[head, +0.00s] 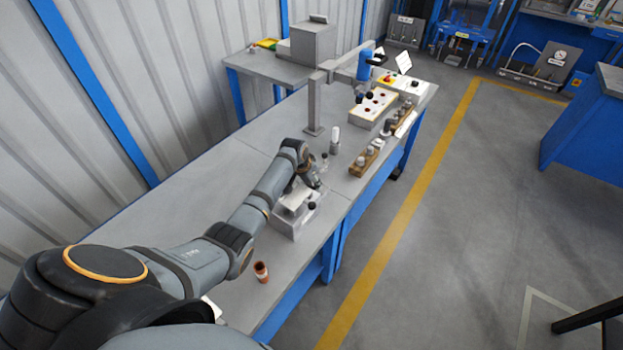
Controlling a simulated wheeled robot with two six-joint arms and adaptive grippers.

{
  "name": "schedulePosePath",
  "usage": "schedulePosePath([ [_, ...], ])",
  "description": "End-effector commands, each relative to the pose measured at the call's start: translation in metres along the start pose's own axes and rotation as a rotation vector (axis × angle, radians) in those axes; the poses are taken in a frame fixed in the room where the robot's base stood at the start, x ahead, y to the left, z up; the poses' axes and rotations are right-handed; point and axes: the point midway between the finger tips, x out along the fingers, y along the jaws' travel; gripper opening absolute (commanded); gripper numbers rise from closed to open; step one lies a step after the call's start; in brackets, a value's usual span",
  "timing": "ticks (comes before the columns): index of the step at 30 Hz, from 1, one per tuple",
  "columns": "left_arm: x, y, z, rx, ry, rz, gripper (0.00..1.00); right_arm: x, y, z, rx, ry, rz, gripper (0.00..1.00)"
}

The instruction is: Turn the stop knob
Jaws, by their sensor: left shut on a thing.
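A light grey block-like fixture (287,223) with a pale plate on top stands near the front edge of the bench. A small black knob (312,206) sits on its right side; I cannot tell whether it is the stop knob. My left gripper (316,184) reaches down to the far right end of the fixture. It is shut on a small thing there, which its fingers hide. The black knob shows just in front of the gripper, apart from the fingers as far as I can see. My right gripper is not in view.
The grey bench (225,200) has clear room left of my arm. A brown cup (261,270) stands nearer.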

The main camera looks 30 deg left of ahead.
Motion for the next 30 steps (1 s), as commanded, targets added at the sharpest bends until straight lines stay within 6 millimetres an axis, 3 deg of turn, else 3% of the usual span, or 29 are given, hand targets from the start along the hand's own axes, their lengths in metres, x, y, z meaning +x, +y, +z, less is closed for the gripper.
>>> schedulePosePath([
  [11, 0.003, -0.003, 0.0, 0.326, 0.001, 0.136, 0.06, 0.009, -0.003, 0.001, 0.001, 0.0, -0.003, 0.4],
  [30, 0.005, -0.005, -0.002, 0.829, 0.002, 0.343, 0.06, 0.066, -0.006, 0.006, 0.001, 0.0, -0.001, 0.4],
])
